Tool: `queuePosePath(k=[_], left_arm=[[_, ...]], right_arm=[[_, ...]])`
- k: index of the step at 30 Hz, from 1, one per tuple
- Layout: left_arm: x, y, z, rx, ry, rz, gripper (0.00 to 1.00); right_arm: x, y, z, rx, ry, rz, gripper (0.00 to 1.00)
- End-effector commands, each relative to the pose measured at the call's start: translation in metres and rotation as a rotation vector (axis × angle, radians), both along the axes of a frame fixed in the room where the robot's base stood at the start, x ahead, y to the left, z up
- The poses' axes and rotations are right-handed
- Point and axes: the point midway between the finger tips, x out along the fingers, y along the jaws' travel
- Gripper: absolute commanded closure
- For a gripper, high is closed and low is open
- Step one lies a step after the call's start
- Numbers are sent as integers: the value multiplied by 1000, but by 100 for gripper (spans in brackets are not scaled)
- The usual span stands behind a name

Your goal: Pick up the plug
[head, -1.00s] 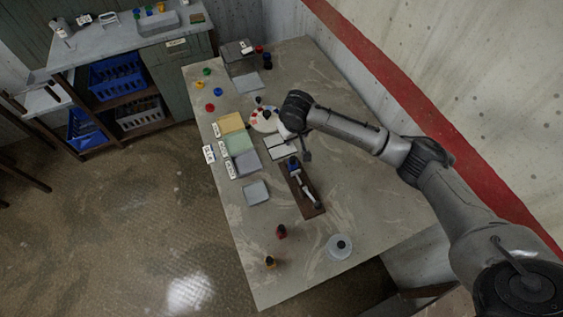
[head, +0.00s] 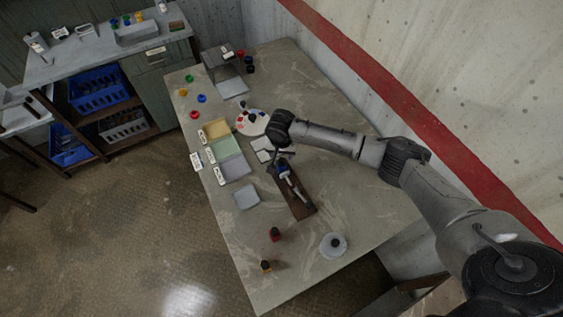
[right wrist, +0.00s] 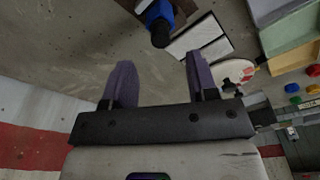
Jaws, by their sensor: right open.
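I cannot tell for sure which thing is the plug. A blue and black piece with a pale rod (head: 286,175) lies on a dark brown board (head: 303,210) on the table. Its blue and black end (right wrist: 160,22) shows at the top of the right wrist view, just ahead of the fingertips. My right gripper (right wrist: 160,75) is open, with nothing between its two purple-grey fingers. My left gripper is not in view.
White tiles (right wrist: 200,38) and a round paint palette (head: 252,122) lie beside the board. Coloured trays (head: 228,147) line the table's left edge. A red piece (head: 275,234), a yellow piece (head: 266,266) and a white disc (head: 333,246) stand at the front. The table's right part is clear.

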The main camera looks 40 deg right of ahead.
Motion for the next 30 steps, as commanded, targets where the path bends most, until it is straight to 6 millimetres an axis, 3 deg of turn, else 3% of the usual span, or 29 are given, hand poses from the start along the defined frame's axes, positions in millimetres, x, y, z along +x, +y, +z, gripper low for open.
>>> queuePosePath(k=[8,19,30], left_arm=[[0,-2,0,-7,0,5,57],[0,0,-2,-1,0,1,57],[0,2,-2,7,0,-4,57]], right_arm=[[1,-1,-15,-1,2,1,47],[6,-5,-57,0,0,1,47],[6,-5,-62,0,0,2,49]])
